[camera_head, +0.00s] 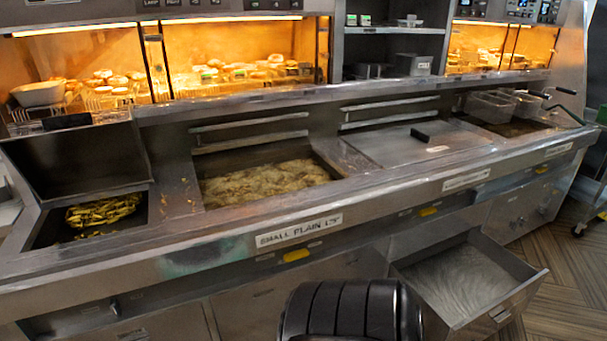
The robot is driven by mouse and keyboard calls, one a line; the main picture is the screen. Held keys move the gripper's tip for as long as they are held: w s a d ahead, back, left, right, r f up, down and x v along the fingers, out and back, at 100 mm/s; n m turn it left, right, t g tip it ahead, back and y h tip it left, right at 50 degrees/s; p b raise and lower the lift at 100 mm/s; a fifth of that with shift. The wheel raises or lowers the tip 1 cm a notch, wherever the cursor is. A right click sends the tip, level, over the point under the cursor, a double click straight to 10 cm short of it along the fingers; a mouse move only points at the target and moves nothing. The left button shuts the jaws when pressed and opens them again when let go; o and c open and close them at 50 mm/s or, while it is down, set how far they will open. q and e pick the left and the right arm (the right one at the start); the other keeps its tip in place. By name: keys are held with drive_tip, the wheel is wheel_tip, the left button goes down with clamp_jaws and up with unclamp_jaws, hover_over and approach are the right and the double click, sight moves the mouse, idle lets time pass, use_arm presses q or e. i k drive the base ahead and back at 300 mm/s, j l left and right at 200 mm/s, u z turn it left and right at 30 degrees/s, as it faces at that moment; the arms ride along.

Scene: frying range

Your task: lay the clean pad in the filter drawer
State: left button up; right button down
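An open metal drawer (512,299) sticks out from the lower front of the fryer range at the lower right; I take it to be the filter drawer. Its floor is pale grey with streaks. I cannot tell whether that surface is bare metal or a pad lying flat. No separate clean pad can be made out elsewhere in the view. Neither my left nor my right gripper is in view.
A fryer vat (265,183) holds bubbling oil. Fries lie in a bin (48,232) at the left. A lid (415,143) covers another vat, and wire baskets (490,106) hang at the right. Open tiled floor (565,305) lies right of the drawer.

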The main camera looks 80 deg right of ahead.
sight(462, 286)
drive_tip(key=u, duration=1.55)
drive_tip(key=k+u, duration=0.1)
drive_tip(key=u, duration=0.35)
drive_tip(key=k+j+u, duration=0.1)
drive_tip(key=u, duration=0.4)
drive_tip(key=j+u, duration=0.15)
drive_tip(key=u, duration=0.3)
drive_tip(key=k+j+u, duration=0.1)
drive_tip(key=u, duration=0.35)
drive_tip(key=j+u, duration=0.9)
drive_tip(key=j, duration=0.15)
drive_tip(key=i+j+u, duration=0.15)
drive_tip(key=j+u, duration=0.25)
drive_tip(key=i+j+u, duration=0.2)
drive_tip(key=j+u, duration=0.25)
drive_tip(key=i+j, duration=0.25)
drive_tip(key=j, duration=0.2)
drive_tip(key=i+j+u, duration=0.1)
drive_tip(key=j, duration=0.35)
drive_tip(key=i+j, duration=0.6)
drive_tip(key=j, duration=0.3)
drive_tip(key=z, duration=0.25)
drive_tip(key=j+z, duration=0.35)
drive_tip(key=j, duration=0.15)
drive_tip(key=j+z, duration=0.4)
drive_tip(key=k+j+z, duration=0.1)
drive_tip(key=j+z, duration=0.25)
drive_tip(key=j, duration=0.25)
